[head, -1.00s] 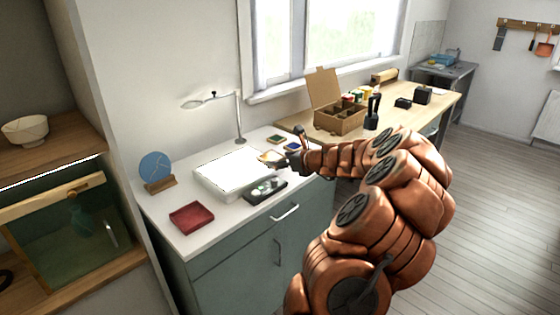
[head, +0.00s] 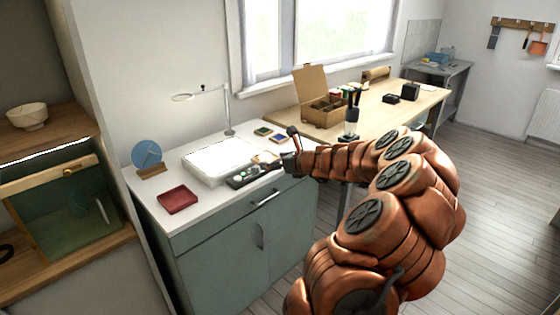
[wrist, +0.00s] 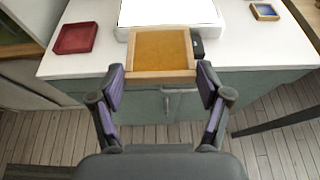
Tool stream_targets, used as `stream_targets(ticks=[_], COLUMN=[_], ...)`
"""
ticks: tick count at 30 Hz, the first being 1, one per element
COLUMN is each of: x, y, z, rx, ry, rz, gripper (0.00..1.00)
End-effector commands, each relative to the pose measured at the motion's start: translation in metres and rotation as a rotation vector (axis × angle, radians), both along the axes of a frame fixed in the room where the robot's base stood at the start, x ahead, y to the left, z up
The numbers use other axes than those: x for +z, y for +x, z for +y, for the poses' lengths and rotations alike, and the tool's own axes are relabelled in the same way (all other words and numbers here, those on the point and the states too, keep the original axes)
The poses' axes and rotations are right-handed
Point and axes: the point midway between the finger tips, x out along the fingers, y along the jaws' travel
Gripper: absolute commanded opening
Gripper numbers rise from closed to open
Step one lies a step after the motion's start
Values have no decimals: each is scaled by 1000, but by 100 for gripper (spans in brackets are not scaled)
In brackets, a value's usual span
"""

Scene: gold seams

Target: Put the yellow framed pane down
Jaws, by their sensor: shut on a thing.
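The yellow framed pane (wrist: 160,48) is a square of amber glass in a light wooden frame. My gripper (wrist: 160,74) is shut on it, with one dark finger at each side of the frame's near edge. In the wrist view the pane overlaps the white light panel (wrist: 140,12) and the counter's front edge. In the head view the pane (head: 265,157) is small and partly hidden by my gripper (head: 281,163), near the panel's right end. I cannot tell whether it touches the counter.
A dark tray (head: 245,179) lies in front of the panel. A red tray (head: 178,199) and a blue disc (head: 147,155) on a wooden stand are at left. Small framed panes (head: 262,131) lie behind, near a lamp (head: 228,110). The counter's front right is bare.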

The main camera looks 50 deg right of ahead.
Motion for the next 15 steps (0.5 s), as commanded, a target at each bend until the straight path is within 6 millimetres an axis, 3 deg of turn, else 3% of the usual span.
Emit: stream_targets(ticks=[15], x=[8], y=[19], z=[73], rx=[-37], ry=[3], rz=[-3], gripper=[33])
